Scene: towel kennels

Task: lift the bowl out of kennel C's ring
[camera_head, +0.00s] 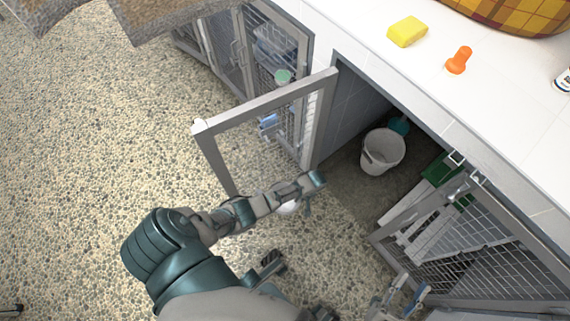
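My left gripper (313,188) is at the lower part of an open kennel door (262,103), by the kennel's opening. A small white rounded thing (288,208), possibly the bowl, shows just under the gripper and is mostly hidden by it. I cannot tell whether the fingers touch it or are closed on it. No ring can be made out there, and no letter C is readable. My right gripper (411,295) is low at the right, in front of a mesh door (485,245); its two blue-tipped fingers are apart and nothing shows between them.
A white bucket (383,152) stands inside the open kennel, with a green thing (437,169) to its right. The white counter (400,75) above carries a yellow sponge (407,31) and an orange object (459,60).

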